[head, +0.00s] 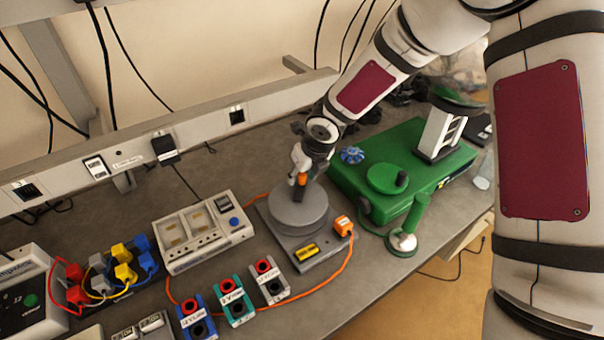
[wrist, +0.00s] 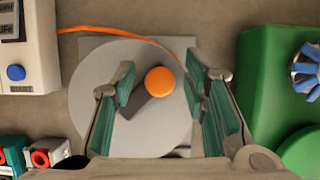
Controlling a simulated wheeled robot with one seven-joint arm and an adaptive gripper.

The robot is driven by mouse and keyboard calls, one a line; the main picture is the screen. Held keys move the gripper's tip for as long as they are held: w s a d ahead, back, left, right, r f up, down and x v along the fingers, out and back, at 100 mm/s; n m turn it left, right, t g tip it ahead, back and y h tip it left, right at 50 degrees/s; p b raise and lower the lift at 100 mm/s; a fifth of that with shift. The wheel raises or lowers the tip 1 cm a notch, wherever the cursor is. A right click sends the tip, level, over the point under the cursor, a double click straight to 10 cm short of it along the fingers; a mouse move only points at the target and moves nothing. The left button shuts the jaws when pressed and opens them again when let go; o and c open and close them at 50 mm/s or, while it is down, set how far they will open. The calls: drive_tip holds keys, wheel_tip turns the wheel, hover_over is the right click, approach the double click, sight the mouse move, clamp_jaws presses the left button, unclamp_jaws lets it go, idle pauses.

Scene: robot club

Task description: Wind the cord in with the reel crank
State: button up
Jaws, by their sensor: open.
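The reel is a grey round drum (head: 298,211) on a flat grey base (head: 322,262), and its disc fills the middle of the wrist view (wrist: 90,100). Its crank has an orange knob (wrist: 160,80) on a dark grey arm (wrist: 145,105). The orange cord (head: 338,277) runs from the reel across the bench, ending near an orange block (head: 343,226) on the base. My gripper (head: 302,172) points down over the drum. In the wrist view its open fingers (wrist: 160,74) stand either side of the knob, with gaps visible on both sides.
A green case (head: 415,175) with a blue knob stands right of the reel. A grey meter box (head: 203,232) is at left. Several coloured terminal blocks (head: 234,301) stand in front. A green-handled tool (head: 407,234) stands near the bench edge. A wall rail (head: 200,129) runs behind.

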drive_tip(key=shift+f, duration=0.1)
clamp_jaws()
